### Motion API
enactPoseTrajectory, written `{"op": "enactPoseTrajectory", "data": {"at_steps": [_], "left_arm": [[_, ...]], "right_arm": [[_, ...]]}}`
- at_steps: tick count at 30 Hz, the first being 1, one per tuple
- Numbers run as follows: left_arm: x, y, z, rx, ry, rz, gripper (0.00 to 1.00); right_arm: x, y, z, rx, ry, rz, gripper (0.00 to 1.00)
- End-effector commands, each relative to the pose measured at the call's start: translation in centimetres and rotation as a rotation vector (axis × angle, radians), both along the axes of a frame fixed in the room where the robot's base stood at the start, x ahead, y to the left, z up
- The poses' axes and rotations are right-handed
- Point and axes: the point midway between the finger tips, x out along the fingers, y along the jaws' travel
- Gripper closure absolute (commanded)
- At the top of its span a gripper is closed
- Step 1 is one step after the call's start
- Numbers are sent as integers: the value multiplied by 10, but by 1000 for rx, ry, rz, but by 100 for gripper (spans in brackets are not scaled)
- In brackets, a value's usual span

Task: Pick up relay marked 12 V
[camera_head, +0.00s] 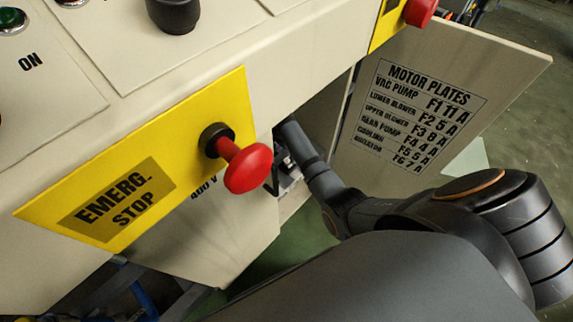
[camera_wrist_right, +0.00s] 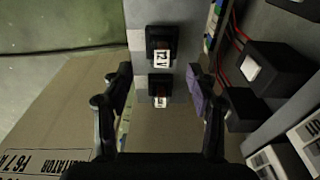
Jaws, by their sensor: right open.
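Two small black relays with white labels stand one above the other on a pale panel in the right wrist view. The lower relay (camera_wrist_right: 160,91) has a label too small to read. My right gripper (camera_wrist_right: 160,78) is open, its fingers apart on either side of the lower relay in the picture, with nothing held. In the head view my right gripper (camera_head: 278,172) reaches into the cabinet opening and is mostly hidden. My left gripper is not in view.
The cabinet's open door (camera_head: 430,105) with a motor plates list stands right of my arm. A red emergency stop button (camera_head: 248,168) juts out left of the opening. Black blocks (camera_wrist_right: 268,65) and red wires sit to the right in the wrist view.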

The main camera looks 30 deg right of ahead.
Motion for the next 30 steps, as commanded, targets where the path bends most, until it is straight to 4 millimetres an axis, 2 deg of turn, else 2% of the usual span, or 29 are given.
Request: {"op": "enactPoseTrajectory", "data": {"at_steps": [1,3,9,15,18,26,30], "left_arm": [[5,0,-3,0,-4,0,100],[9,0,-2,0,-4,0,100],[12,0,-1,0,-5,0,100],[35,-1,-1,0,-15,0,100],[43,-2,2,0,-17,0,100],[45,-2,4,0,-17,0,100],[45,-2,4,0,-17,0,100]], "right_arm": [[0,-1,-11,-1,2,0,42],[1,-2,-18,0,1,0,42],[2,-4,-24,0,0,1,42],[6,-12,-59,1,1,2,42],[7,-13,-70,1,1,2,42],[7,-14,-71,1,0,2,42],[7,-14,-71,1,0,2,59]]}}
